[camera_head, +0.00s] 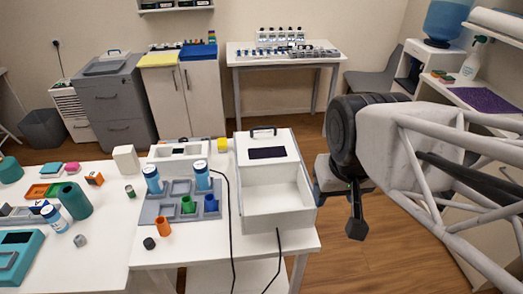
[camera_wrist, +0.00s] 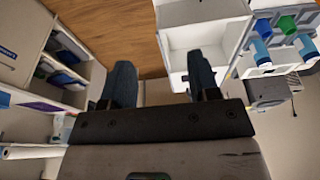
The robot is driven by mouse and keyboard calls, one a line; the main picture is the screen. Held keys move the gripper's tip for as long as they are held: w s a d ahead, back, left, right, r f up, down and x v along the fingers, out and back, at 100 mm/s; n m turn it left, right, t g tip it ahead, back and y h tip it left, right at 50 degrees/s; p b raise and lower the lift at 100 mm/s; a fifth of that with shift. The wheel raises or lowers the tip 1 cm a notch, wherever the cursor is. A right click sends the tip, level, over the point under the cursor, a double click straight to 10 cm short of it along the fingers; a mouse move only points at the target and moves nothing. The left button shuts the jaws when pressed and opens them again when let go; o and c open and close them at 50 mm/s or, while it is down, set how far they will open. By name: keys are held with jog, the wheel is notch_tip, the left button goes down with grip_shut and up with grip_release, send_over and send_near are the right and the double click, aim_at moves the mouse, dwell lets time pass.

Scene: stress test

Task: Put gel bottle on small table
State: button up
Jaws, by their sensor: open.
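Two blue bottles with white labels stand upright on a grey tray, one at the left (camera_head: 152,180) and one at the right (camera_head: 202,176). A similar bottle (camera_head: 54,218) leans at the far left. I cannot tell which of them is the gel bottle. A small white table (camera_head: 236,72) stands against the back wall, and a low white stand with a purple mat (camera_head: 485,99) is at the right; I cannot tell which one the task names. My gripper (camera_head: 343,197) is open and empty, right of the worktable; its two spread fingers show in the wrist view (camera_wrist: 163,85).
A white open-topped box (camera_head: 277,205) stands on the worktable between the tray and my gripper; it also shows in the wrist view (camera_wrist: 193,42). Black cables hang over the table's front edge. Several small coloured cups and blocks crowd the left. Floor (camera_head: 385,235) is clear below my gripper.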

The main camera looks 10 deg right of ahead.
jog(key=w+a+f+n+t+y, duration=0.1)
jog(key=w+a+n+t+y, duration=0.15)
jog(key=w+a, duration=1.2)
jog(key=w+a+f+n+t+y, duration=0.1)
jog(key=w+a, duration=0.3)
jog(key=a, duration=0.5)
jog(key=w+a+f+n+t+y, duration=0.1)
jog(key=w+a+f, duration=0.2)
jog(key=a, duration=0.7)
jog(key=w+a+f+n+t+y, duration=0.1)
jog(key=w+a+f, duration=0.3)
jog(key=a, duration=0.6)
jog(key=shift+w+f+n+y, duration=0.1)
jog(key=shift+w+n+y, duration=0.25)
jog(key=shift+n+y, duration=0.1)
jog(key=a+f+y, duration=0.1)
jog(key=a+f, duration=0.2)
jog(key=a, duration=0.6)
jog(key=n+t+y, duration=0.2)
jog(key=n+y, duration=0.1)
send_near(48, 214)
jog(key=x, duration=0.4)
